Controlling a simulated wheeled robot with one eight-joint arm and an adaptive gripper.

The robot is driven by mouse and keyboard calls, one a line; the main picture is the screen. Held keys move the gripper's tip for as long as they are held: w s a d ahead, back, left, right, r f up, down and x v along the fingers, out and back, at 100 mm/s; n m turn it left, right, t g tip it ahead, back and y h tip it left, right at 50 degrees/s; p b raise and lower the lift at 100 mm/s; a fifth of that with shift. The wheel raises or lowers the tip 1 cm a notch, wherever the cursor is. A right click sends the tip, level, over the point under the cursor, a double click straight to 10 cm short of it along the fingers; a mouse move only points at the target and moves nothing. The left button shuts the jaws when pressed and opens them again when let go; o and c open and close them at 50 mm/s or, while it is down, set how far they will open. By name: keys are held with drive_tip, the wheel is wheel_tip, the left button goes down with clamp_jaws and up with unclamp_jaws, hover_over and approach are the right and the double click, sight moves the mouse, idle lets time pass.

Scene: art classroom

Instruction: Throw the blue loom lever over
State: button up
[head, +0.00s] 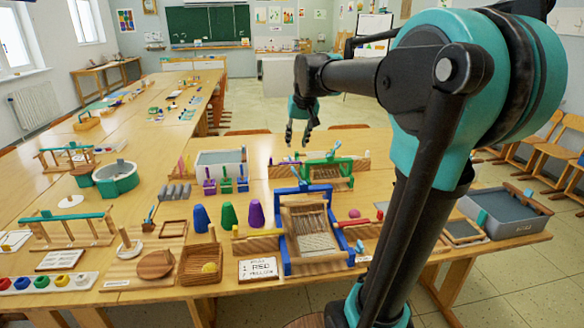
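The blue loom (288,262) stands near the front edge of the table. It has a blue frame around a wooden bed with pale warp threads. A blue bar (302,189) crosses its far end. A small blue piece (360,247) shows by its right side. I cannot tell which blue part is the lever. A similar green loom (345,166) stands just behind it. My gripper (298,138) hangs above the table, beyond the blue loom and slightly left of the green one. Its dark fingers point down, apart and empty, touching nothing visible.
Blue, green and purple cones (228,214) stand left of the blue loom. A wooden box (200,265) and a card (260,270) lie in front of them. Grey trays (510,214) sit at the right. Small coloured clamps (226,184) stand behind the cones.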

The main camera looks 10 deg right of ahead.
sight(292, 166)
drive_tip(key=x, duration=1.4)
drive_tip(key=shift+f, duration=0.15)
clamp_jaws()
